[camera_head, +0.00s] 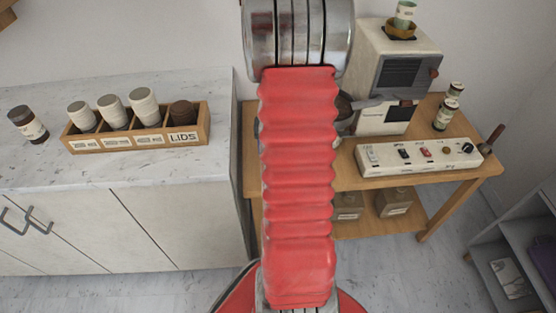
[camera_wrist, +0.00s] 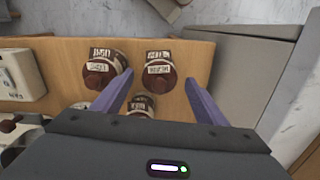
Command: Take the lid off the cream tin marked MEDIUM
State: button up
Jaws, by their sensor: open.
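The labels are too small or blurred for me to tell which reads MEDIUM. My gripper (camera_wrist: 156,82) is open and empty, its purple fingers reaching over the tins. The right and nearer tins show between the fingers; the left finger overlaps the left tin's edge.
The wooden cart (camera_head: 470,177) carries a white switch panel (camera_head: 375,159) and a coffee machine (camera_head: 372,70) with a cup (camera_head: 405,14) on top. A wooden lids rack (camera_head: 203,135) stands on the left counter (camera_head: 205,172). A grey shelf (camera_head: 485,262) is at the right.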

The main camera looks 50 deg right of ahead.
jog(key=shift+c, duration=0.2)
jog(key=c, duration=1.1)
notch_tip(320, 180, up, 10)
dwell(0.6)
